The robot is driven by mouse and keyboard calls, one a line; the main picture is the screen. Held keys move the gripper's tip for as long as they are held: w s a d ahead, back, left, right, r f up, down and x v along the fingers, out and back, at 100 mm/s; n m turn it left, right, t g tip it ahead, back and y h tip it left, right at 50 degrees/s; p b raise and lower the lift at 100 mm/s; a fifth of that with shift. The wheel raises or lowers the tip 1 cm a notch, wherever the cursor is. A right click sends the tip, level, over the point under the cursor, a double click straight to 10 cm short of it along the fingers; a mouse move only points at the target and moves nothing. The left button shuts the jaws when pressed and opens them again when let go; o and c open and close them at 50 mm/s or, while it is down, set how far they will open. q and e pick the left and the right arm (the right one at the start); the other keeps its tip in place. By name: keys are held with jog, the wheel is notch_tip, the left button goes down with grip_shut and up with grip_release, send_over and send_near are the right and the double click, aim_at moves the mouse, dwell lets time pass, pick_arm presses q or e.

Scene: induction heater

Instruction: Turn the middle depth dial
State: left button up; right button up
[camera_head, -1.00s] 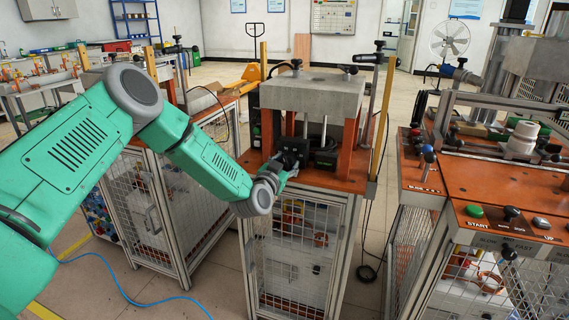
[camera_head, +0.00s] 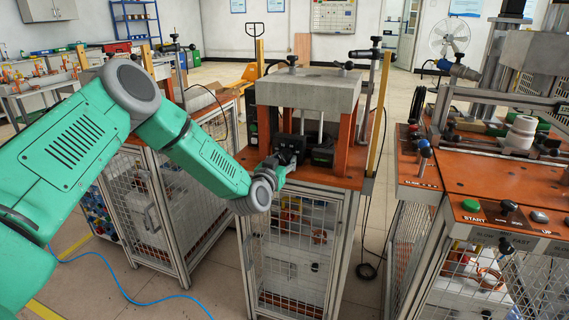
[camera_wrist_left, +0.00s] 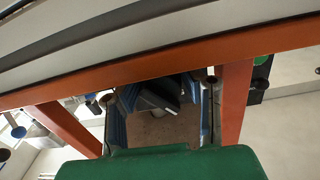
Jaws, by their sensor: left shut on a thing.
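The middle station is a press with a grey top block (camera_head: 308,90) on orange posts, above an orange table top (camera_head: 335,178). My left gripper (camera_head: 287,158) reaches in under the block at the station's front, beside dark boxy parts (camera_head: 322,156). In the left wrist view, the two fingers of my left gripper (camera_wrist_left: 162,108) stand on either side of a dark part (camera_wrist_left: 158,94), which looks like the middle depth dial. The gripper is shut on it. The dial's face and marks are too dark and small to read, and the gripper hides it in the head view. My right gripper is not in view.
Orange posts (camera_head: 346,145) stand close on both sides of the gripper. A second station with a green START button (camera_head: 470,205) and a blue-knobbed lever (camera_head: 425,152) is at the right. Another mesh-sided table stands at the left. Open floor lies in front.

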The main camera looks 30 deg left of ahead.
pick_arm(q)
jog(key=n, duration=0.1)
jog(key=n+b, duration=0.1)
jog(key=shift+w+r+n, duration=0.15)
jog(key=shift+r+n, duration=0.15)
jog(key=shift+r, duration=0.1)
jog(key=shift+n+t+b, duration=0.3)
jog(key=shift+n+b, duration=0.5)
jog(key=shift+n, duration=1.1)
jog(key=shift+a+r, duration=0.1)
jog(key=o, duration=1.1)
jog(key=shift+o, duration=0.2)
jog(key=shift+s, duration=0.2)
jog(key=shift+f, duration=0.25)
jog(key=shift+f, duration=0.1)
jog(key=shift+d, duration=0.2)
